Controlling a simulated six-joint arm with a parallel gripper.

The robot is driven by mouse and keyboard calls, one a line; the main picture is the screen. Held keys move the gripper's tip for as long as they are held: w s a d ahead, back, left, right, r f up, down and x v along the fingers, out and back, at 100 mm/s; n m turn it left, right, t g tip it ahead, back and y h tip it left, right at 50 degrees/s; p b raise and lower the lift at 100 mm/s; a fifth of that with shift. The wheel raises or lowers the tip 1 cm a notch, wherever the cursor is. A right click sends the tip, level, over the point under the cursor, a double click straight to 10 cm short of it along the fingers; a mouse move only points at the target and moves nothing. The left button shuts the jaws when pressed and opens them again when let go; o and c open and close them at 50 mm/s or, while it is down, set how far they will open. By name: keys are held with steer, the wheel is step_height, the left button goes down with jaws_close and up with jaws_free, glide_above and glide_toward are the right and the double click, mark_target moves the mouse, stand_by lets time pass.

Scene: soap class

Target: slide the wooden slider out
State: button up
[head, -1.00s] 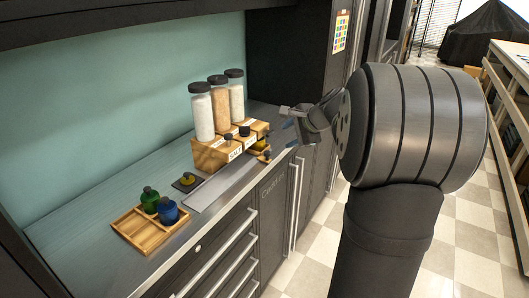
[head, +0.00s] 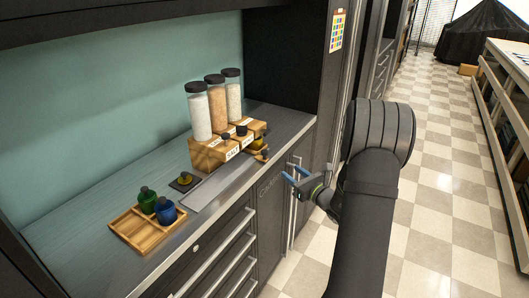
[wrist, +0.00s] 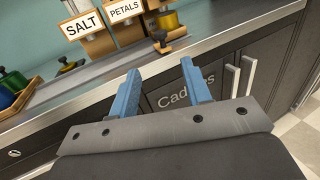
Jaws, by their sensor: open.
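The wooden slider (head: 263,157) sticks out low at the right front of the wooden dispenser block (head: 205,157), with a small dark knob and a yellow piece by it. In the wrist view the slider (wrist: 172,42) is at the top centre, its dark knob in front, beside the SALT and PETALS labels. My gripper (head: 295,174) is open and empty, in front of the counter edge and to the lower right of the slider. In the wrist view the blue fingers of my gripper (wrist: 160,70) point toward the counter edge, apart from the slider.
Several tall jars with black lids (head: 216,100) stand on the dispenser block. A wooden tray (head: 130,232) with green and blue bottles sits at the left. A small dark coaster with a yellow piece (head: 184,181) lies between. Drawers and cabinet handles (head: 295,205) line the counter front.

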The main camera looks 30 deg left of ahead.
mark_target(266, 152)
steer(key=x, duration=1.7)
steer(key=shift+a, duration=0.1)
steer(key=shift+c, duration=0.4)
steer(key=shift+s, duration=0.1)
jaws_close()
